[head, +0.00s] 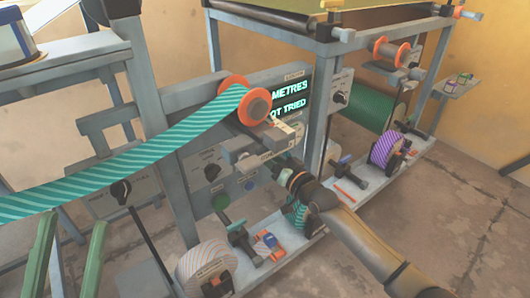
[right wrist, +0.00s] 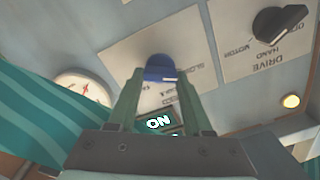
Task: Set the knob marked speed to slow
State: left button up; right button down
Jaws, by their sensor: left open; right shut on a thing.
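The blue knob (right wrist: 160,68) sits on a pale label plate on the grey panel in the right wrist view. The plate's lettering is upside down and partly covered, so I cannot read the setting. My right gripper (right wrist: 160,78) has its two green fingers on either side of the knob, shut on it. In the head view the right arm comes in from the lower right and its wrist hides the knob. My left gripper (head: 73,222) shows as two green fingers spread apart at the lower left, open and empty.
A dial (right wrist: 85,88) is on the left. A teal striped web (head: 120,160) runs to an orange-rimmed roller. A low shelf (head: 245,270) holds rolls and tools.

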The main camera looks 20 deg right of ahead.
dwell(0.4)
jog(key=shift+c, duration=1.6)
grip_release()
pick_arm(q)
jog(key=shift+r, duration=0.15)
jog(key=w+f+n+g+y+p, duration=0.1)
jog(key=w+f+n+y+p, duration=0.1)
jog(key=w+f+n+y, duration=0.1)
jog(key=w+a+f+n+g+y+p, duration=0.1)
jog(key=w+f+n+y, duration=0.2)
jog(key=f+y, duration=0.2)
notch_tip(320, 180, down, 3)
jog(key=shift+w+a+f+g+p, duration=0.1)
jog(key=shift+w+a+g+p, duration=0.15)
jog(key=shift+w+g+p, duration=0.1)
pick_arm(e)
jog(key=v, duration=1.2)
jog(key=shift+s, duration=0.25)
jog(key=shift+d, duration=0.15)
